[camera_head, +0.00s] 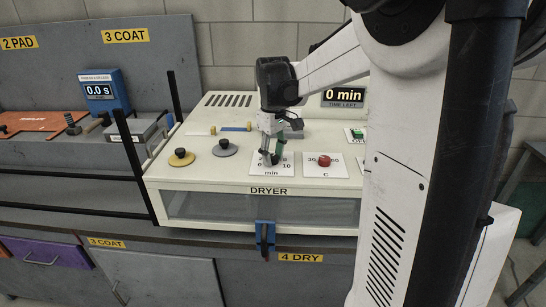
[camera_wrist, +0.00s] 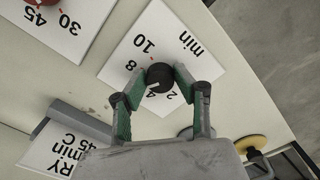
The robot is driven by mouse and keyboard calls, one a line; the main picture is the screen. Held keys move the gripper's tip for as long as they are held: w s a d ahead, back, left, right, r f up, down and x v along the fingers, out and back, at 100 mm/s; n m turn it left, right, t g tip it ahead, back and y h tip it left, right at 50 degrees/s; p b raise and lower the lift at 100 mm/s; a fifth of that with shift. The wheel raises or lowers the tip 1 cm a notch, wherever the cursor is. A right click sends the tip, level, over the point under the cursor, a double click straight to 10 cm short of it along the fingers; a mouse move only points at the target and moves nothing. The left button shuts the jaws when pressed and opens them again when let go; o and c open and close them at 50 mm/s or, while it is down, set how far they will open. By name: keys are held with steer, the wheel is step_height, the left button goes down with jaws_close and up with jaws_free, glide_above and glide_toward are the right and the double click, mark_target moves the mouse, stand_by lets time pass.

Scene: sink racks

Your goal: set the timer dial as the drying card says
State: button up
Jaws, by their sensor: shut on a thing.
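My gripper (camera_head: 270,158) is over the dryer's front panel, fingers pointing down at the min dial. In the wrist view the black min dial (camera_wrist: 159,77) sits between my fingertips (camera_wrist: 160,78), which are shut on it. A pale mark on the dial points to the lower left, on the side of the low numbers; the exact setting is hard to read. The drying card (camera_wrist: 60,150) shows "RY", "min" and "45 C"; my gripper covers the rest, including the number of minutes. The time display (camera_head: 343,98) reads 0 min.
A red C dial (camera_head: 323,160) is right of the min dial, with a green button (camera_head: 357,133) behind it. A blue clip (camera_head: 264,238) is on the dryer's front.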

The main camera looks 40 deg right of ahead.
mark_target(273, 157)
steer(key=shift+n, duration=0.5)
steer(key=o, duration=1.1)
steer(key=shift+r, duration=0.15)
step_height(273, 157, up, 12)
steer(key=shift+f, duration=0.1)
steer(key=s+a+f+m+t, duration=0.1)
steer(key=s+a+f+t, duration=0.1)
steer(key=s+a+f, duration=0.2)
steer(key=s+a+f+m+t+b, duration=0.1)
steer(key=s+a+f, duration=0.3)
steer(key=s+a, duration=0.4)
steer(key=s+a+f+m+t+b, duration=0.1)
steer(key=s+a+f+t, duration=0.3)
steer(key=s+a, duration=0.3)
steer(key=shift+a+f+m, duration=0.1)
steer(key=shift+a+m, duration=0.2)
steer(key=shift+a, duration=0.75)
